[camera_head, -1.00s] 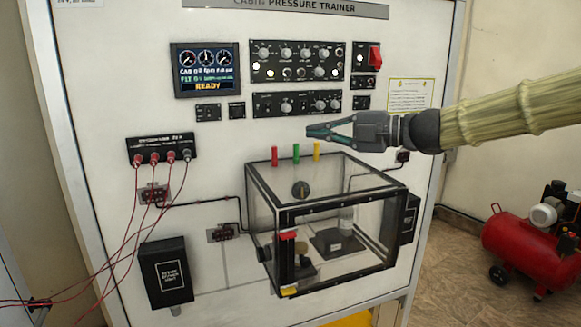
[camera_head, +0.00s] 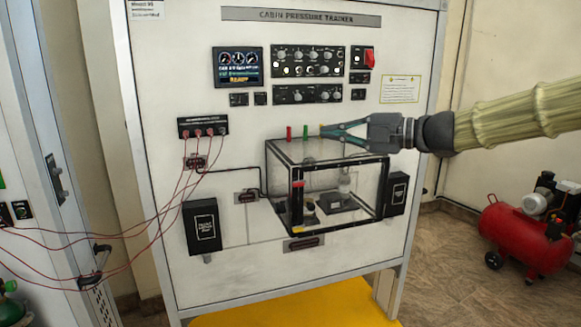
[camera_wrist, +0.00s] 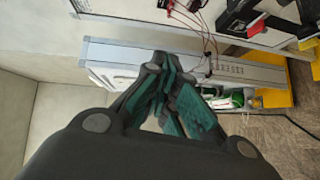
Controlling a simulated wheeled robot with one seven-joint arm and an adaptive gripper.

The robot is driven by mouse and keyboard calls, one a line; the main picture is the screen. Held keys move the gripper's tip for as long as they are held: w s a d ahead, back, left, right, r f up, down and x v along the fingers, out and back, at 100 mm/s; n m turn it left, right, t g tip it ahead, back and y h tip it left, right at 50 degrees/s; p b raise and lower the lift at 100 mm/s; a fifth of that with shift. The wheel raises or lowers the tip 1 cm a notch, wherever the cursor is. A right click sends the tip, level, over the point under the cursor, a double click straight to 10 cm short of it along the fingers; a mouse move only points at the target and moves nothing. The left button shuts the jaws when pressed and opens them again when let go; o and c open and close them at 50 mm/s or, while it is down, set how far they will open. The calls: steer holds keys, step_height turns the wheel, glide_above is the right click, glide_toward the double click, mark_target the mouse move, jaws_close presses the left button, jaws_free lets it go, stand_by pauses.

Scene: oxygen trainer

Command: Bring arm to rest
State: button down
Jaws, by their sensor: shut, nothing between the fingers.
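My gripper (camera_head: 326,131) reaches in from the right in the head view, its dark body and green-lined fingers pointing left. The fingers are shut and hold nothing. In the head view they overlap the top of the clear chamber (camera_head: 283,160) on the cabin pressure trainer panel (camera_head: 170,90); I cannot tell how far in front of it they are. In the wrist view my gripper (camera_wrist: 160,65) fills the middle, fingers together and empty.
Red cables (camera_head: 150,238) run left from a black socket block (camera_head: 203,127). A red compressor (camera_head: 520,235) stands on the floor at right. A grey cabinet (camera_head: 45,180) stands at left.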

step_height(320, 180, down, 26)
steer(key=w+a+m+h, duration=0.1)
steer(key=a+m+h, duration=0.15)
steer(key=m, duration=0.75)
steer(key=s+d+f+m+h+b, duration=0.15)
steer(key=s+f+m, duration=0.35)
steer(key=f, duration=0.8)
steer(key=s+d+f+m+h, duration=0.1)
steer(key=s+f+m+h, duration=0.25)
steer(key=f, duration=1.05)
steer(key=s+d+f+m+g+h, duration=0.4)
steer(key=s+f+m, duration=0.3)
steer(key=s+f, duration=0.95)
steer(key=s+d+f+m+g+h, duration=0.1)
steer(key=s+d+f, duration=0.3)
steer(key=s, duration=0.5)
steer(key=s+d+f+m+g+h, duration=0.2)
steer(key=s+d+f+m, duration=0.1)
steer(key=s, duration=0.7)
steer(key=shift+s+d+f+h+b, duration=0.35)
steer(key=shift+d+f, duration=0.25)
steer(key=shift+d, duration=0.5)
steer(key=shift+d, duration=0.1)
